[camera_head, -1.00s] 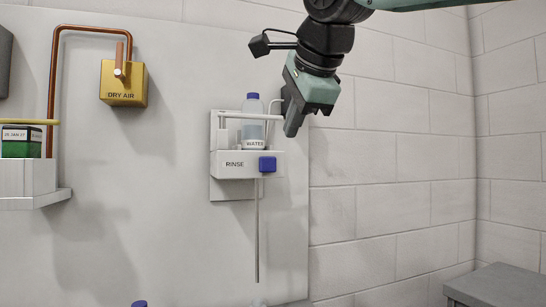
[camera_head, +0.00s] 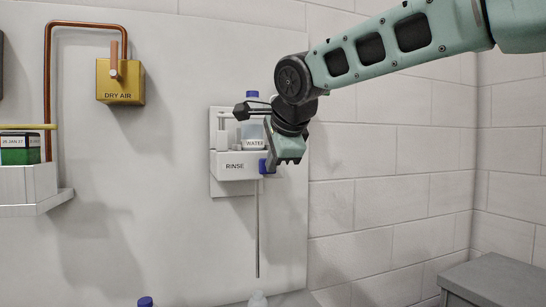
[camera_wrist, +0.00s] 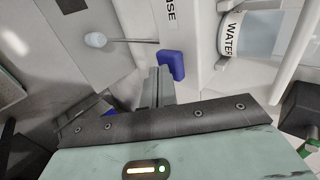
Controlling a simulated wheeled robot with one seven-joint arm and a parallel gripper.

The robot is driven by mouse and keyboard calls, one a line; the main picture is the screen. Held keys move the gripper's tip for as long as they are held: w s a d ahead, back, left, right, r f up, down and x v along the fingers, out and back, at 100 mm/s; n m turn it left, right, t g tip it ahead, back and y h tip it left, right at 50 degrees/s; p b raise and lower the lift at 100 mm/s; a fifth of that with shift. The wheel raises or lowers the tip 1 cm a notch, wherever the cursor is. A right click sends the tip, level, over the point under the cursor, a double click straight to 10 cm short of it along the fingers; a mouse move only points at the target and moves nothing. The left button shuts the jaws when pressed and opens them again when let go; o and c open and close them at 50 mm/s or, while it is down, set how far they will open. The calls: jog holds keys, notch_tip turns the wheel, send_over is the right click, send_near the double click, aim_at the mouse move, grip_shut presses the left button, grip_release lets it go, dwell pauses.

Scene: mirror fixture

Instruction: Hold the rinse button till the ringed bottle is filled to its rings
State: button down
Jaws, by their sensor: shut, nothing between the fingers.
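The blue rinse button (camera_head: 262,167) is on the right front of the white RINSE box (camera_head: 232,166). In the wrist view the button (camera_wrist: 172,64) is just beyond my fingertips. My gripper (camera_head: 271,160) is shut and empty, right up at the button; I cannot tell whether it touches or presses it. The shut fingers also show in the wrist view (camera_wrist: 160,84). A thin spout tube (camera_head: 257,235) hangs from the box. Below its end, a pale bottle top (camera_head: 258,298) shows at the picture's bottom edge. Its body, rings and fill level are out of view.
A WATER bottle (camera_head: 254,140) stands on the box, partly behind my gripper. A yellow DRY AIR box (camera_head: 120,82) with a copper pipe hangs to the left. A blue cap (camera_head: 145,302) shows at the bottom edge. A grey cabinet (camera_head: 500,285) is at lower right.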

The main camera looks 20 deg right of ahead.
jog(key=shift+w, duration=0.1)
jog(key=shift+w+r+b, duration=0.1)
jog(key=shift+w+b, duration=0.4)
jog(key=shift+w, duration=0.4)
jog(key=shift+d, duration=0.15)
dwell(1.2)
